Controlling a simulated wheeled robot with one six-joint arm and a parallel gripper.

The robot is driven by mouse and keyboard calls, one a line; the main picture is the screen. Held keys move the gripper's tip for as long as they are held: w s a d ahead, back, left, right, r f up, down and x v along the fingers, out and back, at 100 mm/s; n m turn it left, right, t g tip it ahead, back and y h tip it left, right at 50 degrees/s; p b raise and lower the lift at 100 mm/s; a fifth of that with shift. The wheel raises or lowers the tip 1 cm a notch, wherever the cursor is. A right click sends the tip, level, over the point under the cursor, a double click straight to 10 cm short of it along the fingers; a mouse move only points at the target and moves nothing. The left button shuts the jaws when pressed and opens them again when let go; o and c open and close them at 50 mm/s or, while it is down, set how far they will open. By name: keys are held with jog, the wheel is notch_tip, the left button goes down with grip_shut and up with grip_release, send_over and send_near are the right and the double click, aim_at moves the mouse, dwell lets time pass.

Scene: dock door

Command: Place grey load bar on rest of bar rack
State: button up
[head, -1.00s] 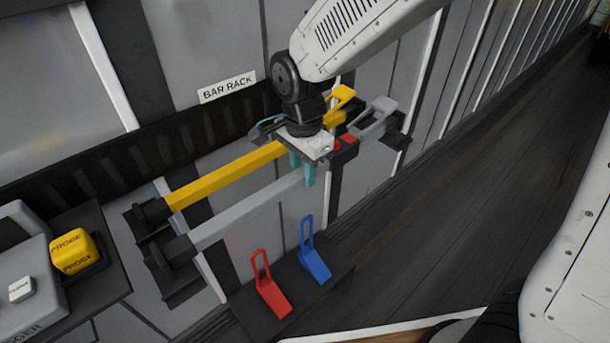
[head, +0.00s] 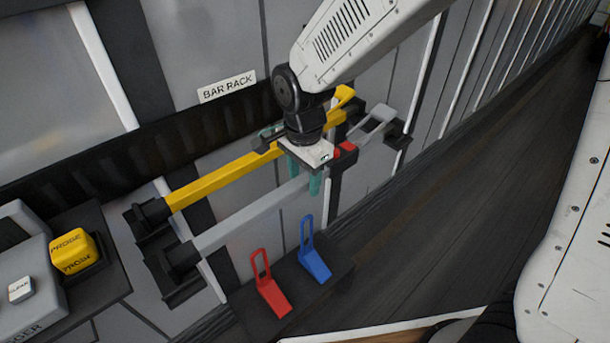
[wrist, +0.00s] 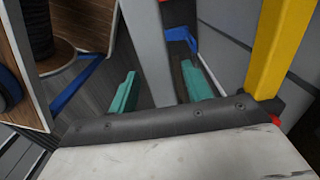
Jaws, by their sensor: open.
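The grey load bar (head: 246,216) lies across the bar rack, its left end in the lower black rest (head: 182,260) and its grey-handled right end by the rack's right bracket (head: 398,137). My gripper (head: 303,177) is open at the bar, right of its middle, with teal fingers pointing down. In the wrist view the grey bar (wrist: 146,50) runs between the two spread fingers (wrist: 160,90), with a gap on each side. The exact seating of the bar's right end is partly hidden.
A yellow bar (head: 225,175) lies parallel behind the grey one, close to my gripper. Red (head: 270,290) and blue (head: 314,262) looped pieces stand on a dark shelf below. A yellow probe block (head: 75,252) sits at left. Floor at right is clear.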

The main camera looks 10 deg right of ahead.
aim_at(304, 178)
notch_tip(304, 178, up, 12)
jog(key=f, duration=0.1)
jog(key=s+d+r+n, duration=0.3)
jog(key=s+d, duration=0.1)
jog(key=d, duration=0.3)
jog(key=s+d+r+n, duration=0.2)
jog(key=s+d+r, duration=0.15)
jog(key=d, duration=0.25)
jog(key=s+d+f+n+t, duration=0.1)
jog(key=s+d+n, duration=0.5)
jog(key=s, duration=0.6)
jog(key=shift+d+f, duration=0.6)
jog(key=shift+d, duration=0.4)
